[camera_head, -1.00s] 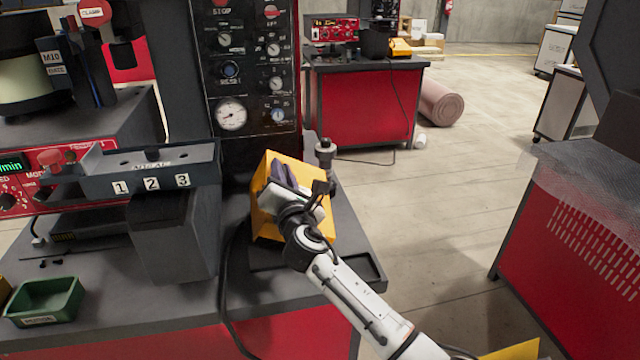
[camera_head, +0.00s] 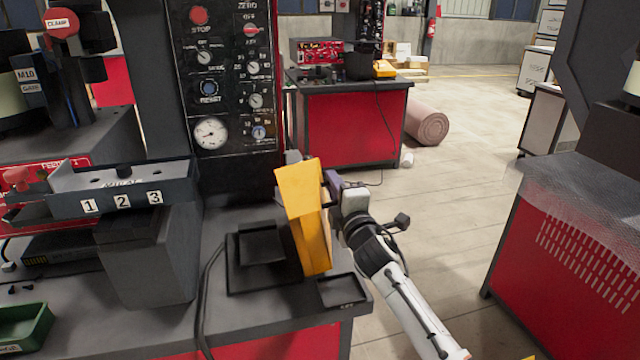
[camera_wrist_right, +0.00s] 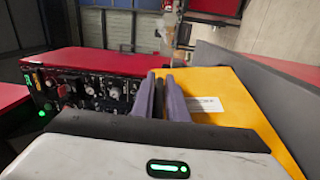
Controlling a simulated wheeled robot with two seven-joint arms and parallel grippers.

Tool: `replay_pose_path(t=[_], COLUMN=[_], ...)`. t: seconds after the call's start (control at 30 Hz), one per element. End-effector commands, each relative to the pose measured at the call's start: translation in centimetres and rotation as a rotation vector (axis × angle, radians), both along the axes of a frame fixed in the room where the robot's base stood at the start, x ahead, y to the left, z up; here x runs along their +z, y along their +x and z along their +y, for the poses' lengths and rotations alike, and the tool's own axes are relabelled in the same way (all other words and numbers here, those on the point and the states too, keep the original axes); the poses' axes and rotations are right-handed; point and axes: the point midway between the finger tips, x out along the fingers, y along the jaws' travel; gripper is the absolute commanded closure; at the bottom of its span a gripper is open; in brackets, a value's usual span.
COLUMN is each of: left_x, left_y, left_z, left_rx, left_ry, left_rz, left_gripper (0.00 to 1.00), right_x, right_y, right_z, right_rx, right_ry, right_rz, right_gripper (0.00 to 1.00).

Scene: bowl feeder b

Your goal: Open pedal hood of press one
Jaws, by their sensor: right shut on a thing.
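The yellow pedal hood (camera_head: 305,220) stands tilted up on its right side above the press bench in the head view. To its left the dark pedal base (camera_head: 262,247) lies uncovered on the bench top. My right gripper (camera_head: 332,187) is at the right side of the hood, its fingers partly hidden behind it. In the right wrist view, the purple fingers (camera_wrist_right: 165,98) are close together around a thin dark bar, with the yellow hood (camera_wrist_right: 225,100) just to the right. My left gripper is in no view.
The press control panel (camera_head: 228,75) rises behind the hood. A grey block with the numbered rack (camera_head: 122,195) stands on the left and a green bin (camera_head: 22,325) at front left. A small black tray (camera_head: 342,290) lies at the bench's right edge. Open floor is to the right.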

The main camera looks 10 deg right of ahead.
Motion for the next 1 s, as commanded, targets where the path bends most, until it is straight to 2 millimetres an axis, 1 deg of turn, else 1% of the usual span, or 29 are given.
replay_pose_path(t=[0.03,0.2,0.4,0.6,0.93,0.97,1.0], left_x=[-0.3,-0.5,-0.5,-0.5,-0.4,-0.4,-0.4], left_y=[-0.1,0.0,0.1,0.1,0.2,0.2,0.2], left_z=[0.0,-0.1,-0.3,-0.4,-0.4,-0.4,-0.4], left_rx=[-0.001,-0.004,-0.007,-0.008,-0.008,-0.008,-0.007], left_ry=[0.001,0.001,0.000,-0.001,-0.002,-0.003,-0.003], left_rz=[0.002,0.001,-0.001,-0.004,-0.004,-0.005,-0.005], left_gripper=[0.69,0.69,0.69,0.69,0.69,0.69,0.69], right_x=[0.0,-0.9,-1.5,-1.6,-1.6,-1.6,-1.6], right_y=[0.0,0.1,0.1,0.2,0.2,0.2,0.2], right_z=[-0.5,-1.9,-2.7,-3.1,-3.2,-3.2,-3.2], right_rx=[0.002,0.002,0.003,0.002,0.001,0.001,0.001], right_ry=[0.036,0.126,0.184,0.205,0.206,0.206,0.205], right_rz=[-0.008,-0.006,-0.005,-0.004,-0.005,-0.005,-0.005], right_gripper=[1.00,1.00,1.00,1.00,1.00,0.84,0.77])
